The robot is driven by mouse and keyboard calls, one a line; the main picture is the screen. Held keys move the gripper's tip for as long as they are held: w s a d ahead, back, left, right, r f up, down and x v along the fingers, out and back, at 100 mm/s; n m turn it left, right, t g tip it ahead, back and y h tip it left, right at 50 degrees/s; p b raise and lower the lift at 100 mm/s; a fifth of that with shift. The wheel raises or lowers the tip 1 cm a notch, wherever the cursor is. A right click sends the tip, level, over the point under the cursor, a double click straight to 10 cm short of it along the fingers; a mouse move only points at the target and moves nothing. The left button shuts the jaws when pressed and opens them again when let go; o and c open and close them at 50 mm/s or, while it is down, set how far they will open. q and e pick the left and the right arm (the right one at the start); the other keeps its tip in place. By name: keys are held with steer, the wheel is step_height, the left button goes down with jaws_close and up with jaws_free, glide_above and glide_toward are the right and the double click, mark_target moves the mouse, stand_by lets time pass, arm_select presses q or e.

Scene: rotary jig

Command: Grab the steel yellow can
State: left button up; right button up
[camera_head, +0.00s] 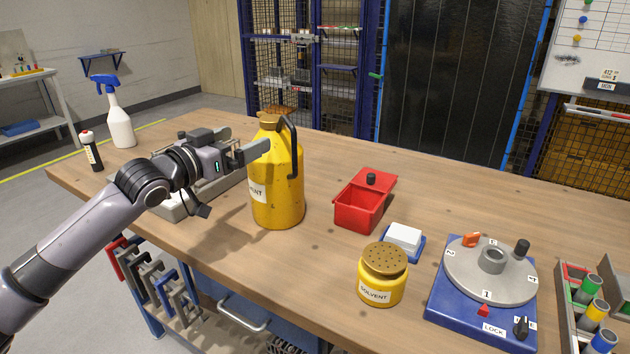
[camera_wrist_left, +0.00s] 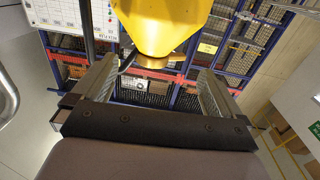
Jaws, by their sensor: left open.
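The yellow steel can (camera_head: 278,190) stands upright on the wooden bench, left of the middle in the head view. It has a dark handle on its right side and a partly hidden white label. My left gripper (camera_head: 243,143) is at the can's upper left side, open, with one finger overlapping the can in the picture. In the left wrist view the can's yellow top (camera_wrist_left: 165,22) lies ahead, between and beyond the spread fingers of the gripper (camera_wrist_left: 157,80). Nothing is between the fingers. I cannot tell whether a finger touches the can. My right gripper is not in view.
A red open box (camera_head: 360,210), a white block on a blue base (camera_head: 404,237), a yellow solvent pot (camera_head: 381,288) and the rotary jig (camera_head: 490,270) stand to the right. A spray bottle (camera_head: 121,125) and small bottle (camera_head: 91,152) stand left. A grey fixture (camera_head: 175,208) lies under my arm.

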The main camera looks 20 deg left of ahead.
mark_target(262, 119)
arm_select(q)
steer(key=shift+w+d+r+p, duration=0.1)
steer(key=shift+w+r+p, duration=0.2)
steer(key=shift+w, duration=0.55)
steer(key=shift+w+r+p, duration=0.2)
steer(key=shift+w+r, duration=0.2)
steer(key=shift+w, duration=0.45)
steer(key=w, duration=0.2)
steer(key=shift+w+d+r+p, duration=0.15)
steer(key=shift+w+p, duration=0.25)
steer(key=shift+w+d, duration=0.15)
steer(key=shift+w, duration=0.45)
jaws_close()
steer(key=shift+r, duration=0.2)
